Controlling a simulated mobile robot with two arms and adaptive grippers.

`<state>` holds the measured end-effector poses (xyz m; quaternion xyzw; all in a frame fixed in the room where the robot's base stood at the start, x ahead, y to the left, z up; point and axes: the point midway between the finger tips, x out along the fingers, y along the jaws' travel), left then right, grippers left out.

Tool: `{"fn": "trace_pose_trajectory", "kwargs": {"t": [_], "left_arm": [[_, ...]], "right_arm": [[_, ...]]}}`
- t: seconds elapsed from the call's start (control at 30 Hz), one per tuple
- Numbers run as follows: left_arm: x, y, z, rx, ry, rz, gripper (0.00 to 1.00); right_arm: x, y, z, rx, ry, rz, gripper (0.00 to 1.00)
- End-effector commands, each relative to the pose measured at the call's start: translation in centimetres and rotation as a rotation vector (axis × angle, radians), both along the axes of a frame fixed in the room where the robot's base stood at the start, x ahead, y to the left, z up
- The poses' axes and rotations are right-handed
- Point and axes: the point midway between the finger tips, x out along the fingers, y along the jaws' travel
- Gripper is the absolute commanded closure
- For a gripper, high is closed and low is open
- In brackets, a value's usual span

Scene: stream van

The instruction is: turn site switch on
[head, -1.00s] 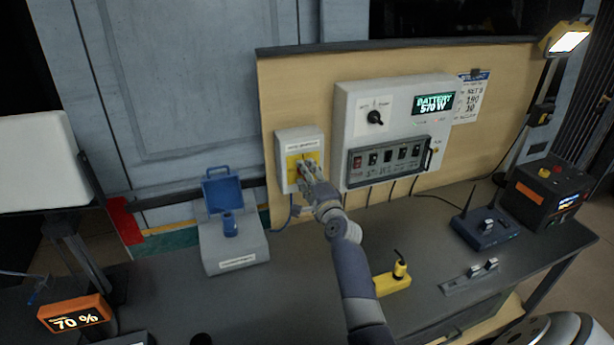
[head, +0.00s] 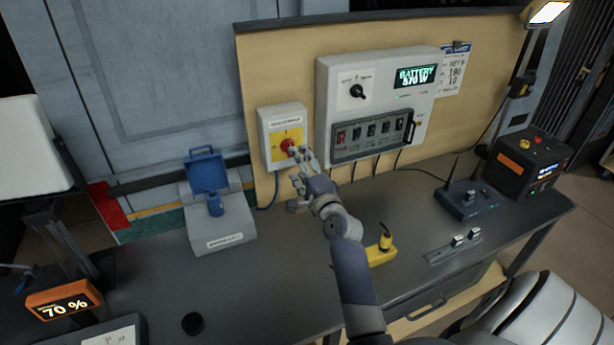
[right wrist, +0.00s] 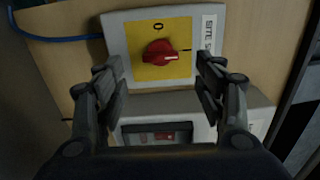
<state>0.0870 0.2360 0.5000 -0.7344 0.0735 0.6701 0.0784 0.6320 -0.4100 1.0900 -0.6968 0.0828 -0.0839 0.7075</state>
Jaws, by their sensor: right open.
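The site switch (head: 269,147) is a pale box on the wooden panel with a yellow plate and a red rotary knob (head: 288,146). In the right wrist view the red knob (right wrist: 158,53) has its white line pointing right, toward a short dark stroke on the plate near the box's label. A "0" is at the plate's top edge in that view. My right gripper (head: 300,167) is open and empty, in front of the box and a little below the knob. In the wrist view its fingers stand on either side of the knob, apart from it. My left gripper is not in view.
A grey control panel (head: 335,110) with a selector, battery display and row of switches hangs right of the switch box. On the bench stand a blue-lidded grey box (head: 222,232), a yellow device (head: 380,253), a router (head: 466,203) and a black-orange unit (head: 530,165).

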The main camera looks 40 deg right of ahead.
Motion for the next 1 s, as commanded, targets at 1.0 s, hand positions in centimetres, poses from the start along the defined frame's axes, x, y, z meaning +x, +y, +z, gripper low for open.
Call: {"fn": "trace_pose_trajectory", "kwargs": {"t": [1.0], "left_arm": [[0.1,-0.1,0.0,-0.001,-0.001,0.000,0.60]], "right_arm": [[-5.0,1.5,-0.1,-0.011,0.011,0.010,0.36]]}}
